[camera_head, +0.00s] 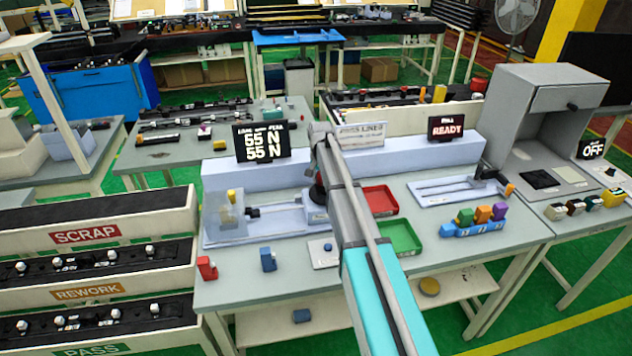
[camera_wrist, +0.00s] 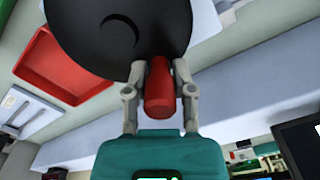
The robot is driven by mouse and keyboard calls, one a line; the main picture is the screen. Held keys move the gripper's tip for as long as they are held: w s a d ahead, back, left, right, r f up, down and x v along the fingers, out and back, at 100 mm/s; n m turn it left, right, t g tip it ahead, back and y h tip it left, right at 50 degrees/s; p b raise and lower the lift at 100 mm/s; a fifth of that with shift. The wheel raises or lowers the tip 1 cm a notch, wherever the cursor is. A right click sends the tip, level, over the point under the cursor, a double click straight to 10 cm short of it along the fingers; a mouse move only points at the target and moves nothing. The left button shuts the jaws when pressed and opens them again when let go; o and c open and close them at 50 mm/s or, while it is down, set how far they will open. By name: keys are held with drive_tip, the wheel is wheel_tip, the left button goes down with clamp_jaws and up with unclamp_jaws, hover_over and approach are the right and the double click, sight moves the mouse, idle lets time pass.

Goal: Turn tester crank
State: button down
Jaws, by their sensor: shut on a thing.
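The tester crank is a black disc (camera_wrist: 105,30) with a red handle (camera_wrist: 159,92), seen close up in the wrist view. My gripper (camera_wrist: 160,72) is shut on the red handle, one finger on each side. In the head view my arm hides most of the crank; a dark bit of it (camera_head: 317,194) shows at the left of the arm. The tester (camera_head: 270,222) stands on the bench with a clear guard (camera_head: 231,215) at its left end. Its display (camera_head: 262,142) reads 55 N on two lines.
A red tray (camera_head: 381,200) and a green tray (camera_head: 402,238) lie right of my arm. Blue, orange and purple blocks (camera_head: 474,222) stand farther right. Red (camera_head: 207,268) and blue (camera_head: 268,260) pieces stand near the front edge. Scrap, rework and pass racks (camera_head: 85,236) are at left.

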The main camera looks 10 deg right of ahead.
drive_tip(key=shift+d+m, duration=0.5)
drive_tip(key=shift+m, duration=0.7)
drive_tip(key=shift+c, duration=2.3)
unclamp_jaws()
drive_tip(key=shift+r, duration=0.1)
